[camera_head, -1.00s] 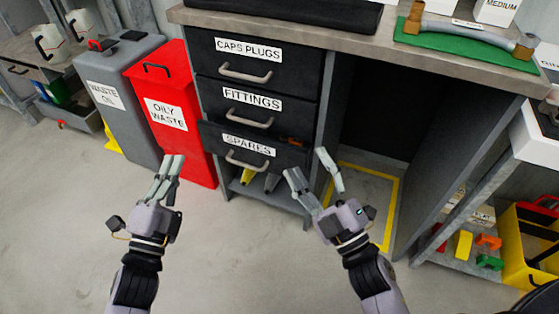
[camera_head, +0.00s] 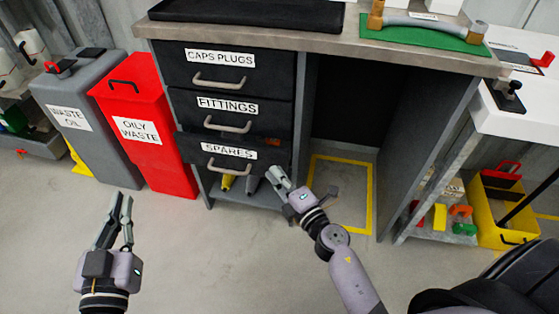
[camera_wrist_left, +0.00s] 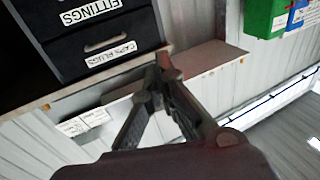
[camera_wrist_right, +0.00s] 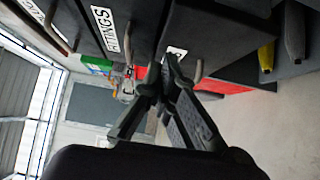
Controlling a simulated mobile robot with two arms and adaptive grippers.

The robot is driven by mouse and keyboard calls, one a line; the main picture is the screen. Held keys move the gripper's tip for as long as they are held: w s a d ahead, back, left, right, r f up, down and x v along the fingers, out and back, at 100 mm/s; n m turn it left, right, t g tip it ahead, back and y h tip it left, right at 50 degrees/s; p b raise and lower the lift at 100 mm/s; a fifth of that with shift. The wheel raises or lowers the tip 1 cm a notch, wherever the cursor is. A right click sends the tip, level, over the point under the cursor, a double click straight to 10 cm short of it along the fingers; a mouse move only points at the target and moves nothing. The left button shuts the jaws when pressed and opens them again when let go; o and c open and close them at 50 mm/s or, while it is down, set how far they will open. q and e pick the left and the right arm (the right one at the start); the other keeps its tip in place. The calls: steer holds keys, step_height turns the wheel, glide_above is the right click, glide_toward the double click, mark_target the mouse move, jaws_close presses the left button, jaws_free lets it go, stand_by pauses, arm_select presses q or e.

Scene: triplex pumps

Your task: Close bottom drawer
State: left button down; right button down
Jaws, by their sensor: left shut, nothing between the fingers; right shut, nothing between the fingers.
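The bottom drawer (camera_head: 188,148), labelled SPARES, stands out a little from the black drawer stack, with orange content showing behind its front. Its handle (camera_head: 230,169) shows in the head view and also in the right wrist view (camera_wrist_right: 198,74). My right gripper (camera_head: 274,175) is shut and empty, close in front of the drawer's right end; I cannot tell whether it touches. In the right wrist view its fingertips (camera_wrist_right: 168,68) overlap the drawer's label. My left gripper (camera_head: 121,196) is shut and empty, over the floor at the lower left, apart from the drawers.
The CAPS PLUGS drawer (camera_head: 178,68) and FITTINGS drawer (camera_head: 182,105) above look shut. A red oily waste bin (camera_head: 160,165) and a grey waste oil bin (camera_head: 100,145) stand left. A yellow floor outline (camera_head: 368,195) and side panel (camera_head: 432,150) lie right.

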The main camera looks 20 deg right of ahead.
mark_target(284, 150)
arm_select(q)
steer(key=shift+r+t, duration=0.5)
steer(key=shift+r, duration=0.15)
arm_select(e)
steer(key=w+d, duration=0.1)
steer(key=w, duration=0.1)
steer(key=w+d, duration=0.1)
steer(key=shift+w, duration=0.4)
steer(key=shift+d, duration=0.1)
steer(key=w+d, duration=0.1)
steer(key=w, duration=0.1)
steer(key=w+d, duration=0.1)
steer(key=w, duration=0.1)
steer(key=shift+d, duration=0.3)
arm_select(q)
steer(key=shift+f+g, duration=0.4)
steer(key=shift+f, duration=0.15)
arm_select(e)
steer(key=shift+d+r, duration=0.1)
steer(key=shift+r, duration=0.05)
arm_select(q)
steer(key=shift+s+a, duration=0.1)
steer(key=shift+s, duration=0.05)
